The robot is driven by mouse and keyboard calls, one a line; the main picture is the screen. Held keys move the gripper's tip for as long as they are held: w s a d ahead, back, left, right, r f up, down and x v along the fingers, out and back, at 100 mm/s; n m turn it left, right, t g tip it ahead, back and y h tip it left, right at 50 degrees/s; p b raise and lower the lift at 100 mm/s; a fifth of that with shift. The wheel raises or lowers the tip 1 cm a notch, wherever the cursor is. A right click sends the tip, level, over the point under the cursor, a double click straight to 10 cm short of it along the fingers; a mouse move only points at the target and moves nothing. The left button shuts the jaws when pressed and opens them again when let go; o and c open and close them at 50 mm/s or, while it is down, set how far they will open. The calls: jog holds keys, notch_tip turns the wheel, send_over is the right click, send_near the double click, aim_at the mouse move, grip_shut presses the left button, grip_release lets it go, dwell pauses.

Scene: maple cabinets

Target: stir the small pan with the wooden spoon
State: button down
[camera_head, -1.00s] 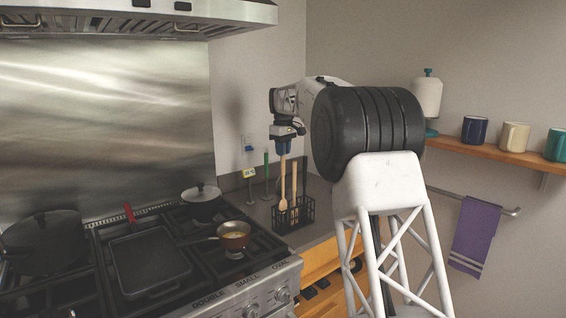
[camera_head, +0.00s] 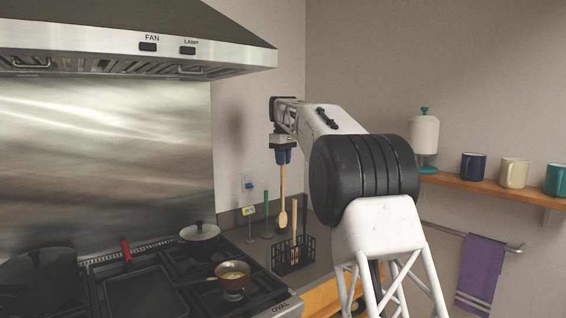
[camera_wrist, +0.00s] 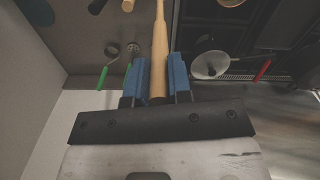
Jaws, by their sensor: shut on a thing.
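My gripper (camera_head: 283,156) is shut on the wooden spoon (camera_head: 283,200). The spoon hangs upright, bowl down, above and just left of the black wire utensil holder (camera_head: 290,256). In the wrist view the spoon's handle (camera_wrist: 160,45) runs between the blue fingertips (camera_wrist: 159,80). The small pan (camera_head: 232,273), copper-coloured with yellowish contents, sits on the right part of the stove, below and left of the spoon. The spoon is apart from the pan.
A second wooden utensil (camera_head: 294,222) stands in the holder. A lidded pot (camera_head: 199,235) sits behind the small pan. A griddle with a red handle (camera_head: 125,249) and a dark pot (camera_head: 38,280) are further left. The hood (camera_head: 130,40) overhangs the stove.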

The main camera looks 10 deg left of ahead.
jog(key=shift+s, duration=0.1)
dwell(0.4)
jog(key=s+a+f+y, duration=0.1)
jog(key=s+a+y, duration=0.1)
jog(key=s+a, duration=0.9)
jog(key=shift+s+a+f+t, duration=0.2)
jog(key=shift+s+f+t, duration=0.1)
jog(key=shift+s, duration=2.3)
jog(key=shift+d+f, duration=0.1)
jog(key=shift+f, duration=0.1)
notch_tip(320, 180, down, 13)
jog(key=shift+r, duration=0.2)
